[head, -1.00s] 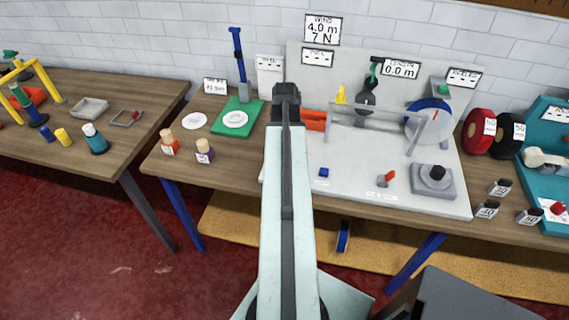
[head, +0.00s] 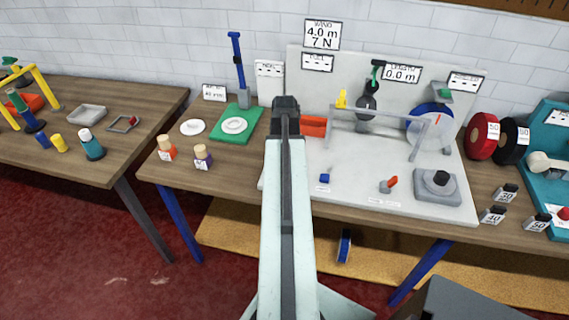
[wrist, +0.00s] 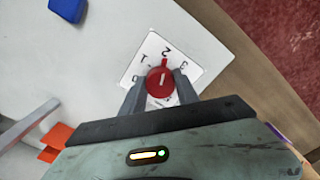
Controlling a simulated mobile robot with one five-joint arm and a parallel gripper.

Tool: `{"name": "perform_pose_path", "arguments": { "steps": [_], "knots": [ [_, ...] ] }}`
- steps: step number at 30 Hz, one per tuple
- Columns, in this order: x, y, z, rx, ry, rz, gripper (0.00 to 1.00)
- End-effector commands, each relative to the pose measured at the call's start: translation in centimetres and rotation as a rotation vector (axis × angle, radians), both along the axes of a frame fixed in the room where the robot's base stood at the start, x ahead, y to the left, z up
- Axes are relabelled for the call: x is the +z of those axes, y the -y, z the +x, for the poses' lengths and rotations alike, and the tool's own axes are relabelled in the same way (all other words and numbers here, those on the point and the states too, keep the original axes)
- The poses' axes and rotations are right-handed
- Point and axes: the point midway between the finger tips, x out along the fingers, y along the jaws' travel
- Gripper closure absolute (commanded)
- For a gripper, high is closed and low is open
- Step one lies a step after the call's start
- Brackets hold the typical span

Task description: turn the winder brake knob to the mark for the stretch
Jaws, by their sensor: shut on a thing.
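In the wrist view the red brake knob (wrist: 160,82) sits on a white dial plate (wrist: 138,66) with the figures 1, 2 and 3 visible. Its red pointer tip is at or very close to the 2; the small offset is hard to judge. My gripper (wrist: 161,78) is shut on the knob, one grey finger on each side. The fingers and gripper body hide the lower part of the dial. In the head view my arm hides the knob and my fingers. A sign (head: 322,34) on the wall reads "WIND 4.0 m 7 N".
The pale winder board (head: 345,200) carries a blue block (head: 325,178), a small red lever (head: 392,181), an orange part (head: 313,127) and a grey base with a black knob (head: 440,178). In the wrist view, the blue block (wrist: 68,8) and orange part (wrist: 58,138) lie left of my gripper.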

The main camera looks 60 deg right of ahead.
Motion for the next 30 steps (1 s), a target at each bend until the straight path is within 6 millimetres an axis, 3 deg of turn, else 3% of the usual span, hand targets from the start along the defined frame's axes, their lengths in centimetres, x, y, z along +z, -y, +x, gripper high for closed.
{"name": "perform_pose_path", "arguments": {
  "steps": [30],
  "knots": [
    [-0.03,-0.23,0.07,-0.741,-0.002,0.002,1.0]
  ]
}}
